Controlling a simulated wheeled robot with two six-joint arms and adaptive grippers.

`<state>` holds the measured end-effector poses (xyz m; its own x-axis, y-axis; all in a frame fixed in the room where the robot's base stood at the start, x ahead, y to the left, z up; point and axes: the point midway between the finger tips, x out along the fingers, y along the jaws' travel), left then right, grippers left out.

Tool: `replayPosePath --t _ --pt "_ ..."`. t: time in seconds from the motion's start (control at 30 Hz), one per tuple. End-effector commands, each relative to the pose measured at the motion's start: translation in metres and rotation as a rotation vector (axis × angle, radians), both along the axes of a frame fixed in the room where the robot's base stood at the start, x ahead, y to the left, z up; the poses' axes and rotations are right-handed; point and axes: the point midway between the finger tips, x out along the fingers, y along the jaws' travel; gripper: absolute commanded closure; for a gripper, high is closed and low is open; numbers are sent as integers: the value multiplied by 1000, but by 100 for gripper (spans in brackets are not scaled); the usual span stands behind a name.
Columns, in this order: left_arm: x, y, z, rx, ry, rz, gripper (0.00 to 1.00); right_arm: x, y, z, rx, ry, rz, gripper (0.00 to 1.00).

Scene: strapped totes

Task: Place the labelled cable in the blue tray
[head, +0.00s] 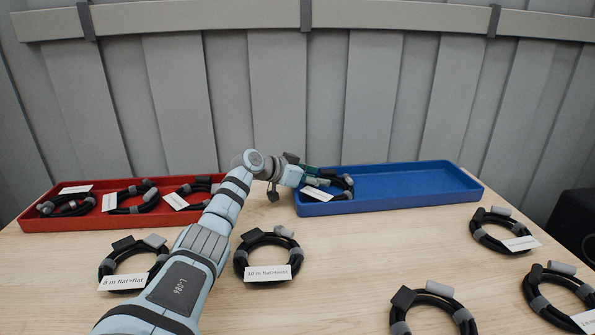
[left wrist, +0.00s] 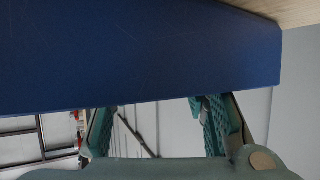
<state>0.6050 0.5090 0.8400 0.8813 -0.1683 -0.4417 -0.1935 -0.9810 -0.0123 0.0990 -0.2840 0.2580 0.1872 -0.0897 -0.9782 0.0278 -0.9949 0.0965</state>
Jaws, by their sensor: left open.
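The blue tray (head: 420,186) stands at the back, right of centre. A black cable coil (head: 346,186) with grey ties and a white label (head: 317,194) lies in its left end. My left gripper (head: 318,174) is open at that end, close to the coil and partly covering it. I cannot tell if it touches the coil. In the left wrist view the open green fingers (left wrist: 157,108) have no cable visible between them, and the blue tray (left wrist: 130,50) fills the upper part. My right gripper is out of view.
A red tray (head: 110,221) at back left holds three labelled coils. Labelled coils lie on the table at front left (head: 108,268), centre (head: 241,263), front right (head: 402,310) and right (head: 480,233). Bare wood lies in front of the blue tray. A slatted grey wall stands behind.

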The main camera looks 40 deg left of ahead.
Motion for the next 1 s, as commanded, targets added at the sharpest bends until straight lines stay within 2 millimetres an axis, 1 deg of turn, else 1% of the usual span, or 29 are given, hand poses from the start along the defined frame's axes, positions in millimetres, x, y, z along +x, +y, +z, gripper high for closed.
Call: replayPosePath --t 0.03,0.2,0.27,0.33,0.4,0.5,0.67,1.0 --pt "-6 4 6 5 4 6 53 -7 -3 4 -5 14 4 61" --pt "-40 12 23 12 0 6 53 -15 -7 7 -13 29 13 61" --pt "-54 12 31 13 1 1 53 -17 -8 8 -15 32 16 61" --pt "-69 17 37 14 -3 3 53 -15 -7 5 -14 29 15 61" --pt "-84 17 44 14 -1 0 53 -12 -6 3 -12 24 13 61" --pt "-97 22 49 10 -6 2 53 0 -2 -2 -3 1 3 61" --pt "-105 20 57 5 -8 -1 53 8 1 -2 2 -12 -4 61" --pt "-106 20 59 2 -11 0 53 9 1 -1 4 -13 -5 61"
